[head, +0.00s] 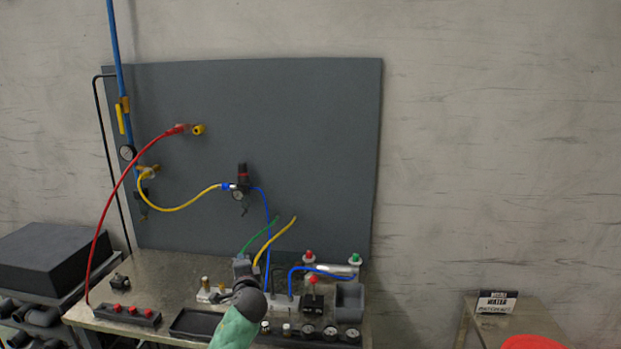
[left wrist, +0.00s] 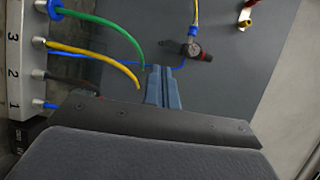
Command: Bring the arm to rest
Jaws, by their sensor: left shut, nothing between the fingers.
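My left arm comes in from the bottom middle of the head view, in front of the bench. Its gripper (head: 244,268) points away from me toward the dark panel. In the left wrist view the two blue-grey fingers (left wrist: 163,88) are together, with nothing between them. Loose ends of a green hose (head: 258,234) and a yellow hose (head: 275,240) stand up close by in the head view. In the left wrist view the green hose (left wrist: 100,22) and yellow hose (left wrist: 95,56) end just left of the fingers, apart from them. My right gripper does not show.
The workbench (head: 180,265) carries a row of red buttons (head: 128,312), a black tray (head: 193,322), several gauges and a cylinder (head: 328,269). The dark panel (head: 310,150) behind holds a regulator (head: 241,182) and a red hose (head: 113,205). A sign (head: 496,301) stands on a side table at right.

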